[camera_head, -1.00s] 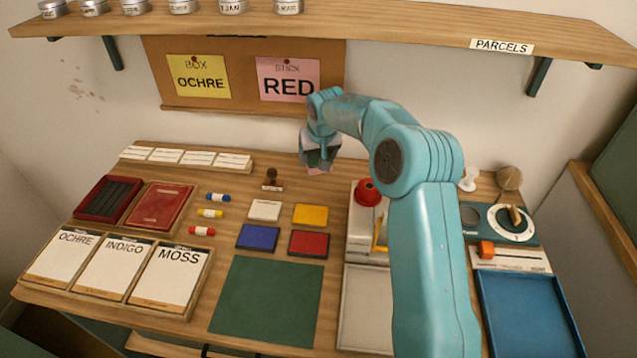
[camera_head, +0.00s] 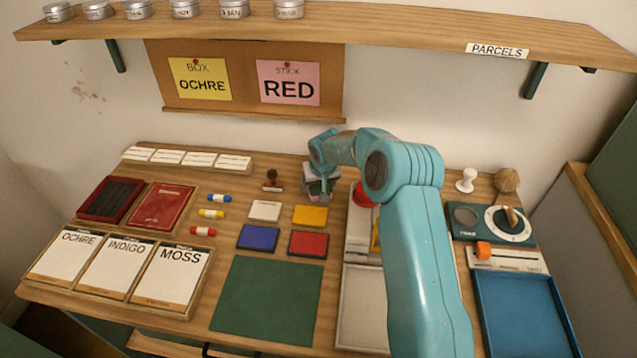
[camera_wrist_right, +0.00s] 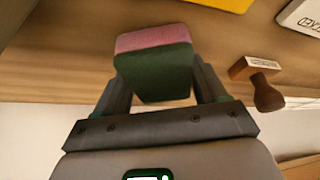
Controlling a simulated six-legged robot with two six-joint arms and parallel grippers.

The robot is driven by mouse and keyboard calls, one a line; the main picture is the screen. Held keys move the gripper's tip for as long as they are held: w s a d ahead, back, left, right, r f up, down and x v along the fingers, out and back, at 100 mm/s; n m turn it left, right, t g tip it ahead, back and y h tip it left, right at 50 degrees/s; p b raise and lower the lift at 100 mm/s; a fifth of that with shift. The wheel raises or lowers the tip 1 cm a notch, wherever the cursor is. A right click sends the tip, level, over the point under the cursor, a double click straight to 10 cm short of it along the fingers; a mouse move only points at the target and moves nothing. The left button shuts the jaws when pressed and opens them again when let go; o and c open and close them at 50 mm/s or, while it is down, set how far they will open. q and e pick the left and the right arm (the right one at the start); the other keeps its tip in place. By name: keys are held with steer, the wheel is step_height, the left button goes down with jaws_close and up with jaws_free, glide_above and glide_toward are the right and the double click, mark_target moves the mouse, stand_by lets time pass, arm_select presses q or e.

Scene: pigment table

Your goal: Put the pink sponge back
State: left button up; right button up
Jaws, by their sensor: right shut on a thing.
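The pink sponge (camera_wrist_right: 155,40) shows in the right wrist view as a block with a pink layer and a dark green layer, held between the two fingers. My right gripper (camera_wrist_right: 155,80) is shut on it. In the head view, my right gripper (camera_head: 319,190) is low near the back of the table, right of the wooden stamp (camera_head: 272,180), with a little of the sponge (camera_head: 317,187) showing beneath it. I cannot tell whether the sponge touches the table. My left gripper is not in view.
The stamp also stands close by in the wrist view (camera_wrist_right: 257,80). The yellow pad (camera_head: 310,215) and white pad (camera_head: 265,210) lie in front. The red knob (camera_head: 364,195) is at the right, partly behind my arm. A shelf (camera_head: 400,30) spans above.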

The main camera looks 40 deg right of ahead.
steer(key=shift+f, duration=0.25)
steer(key=o, duration=0.9)
steer(key=shift+o, duration=0.2)
steer(key=shift+r, duration=0.5)
steer(key=v, duration=1.1)
steer(key=shift+r+b, duration=0.2)
steer(key=shift+b, duration=0.25)
steer(key=shift+s, duration=0.1)
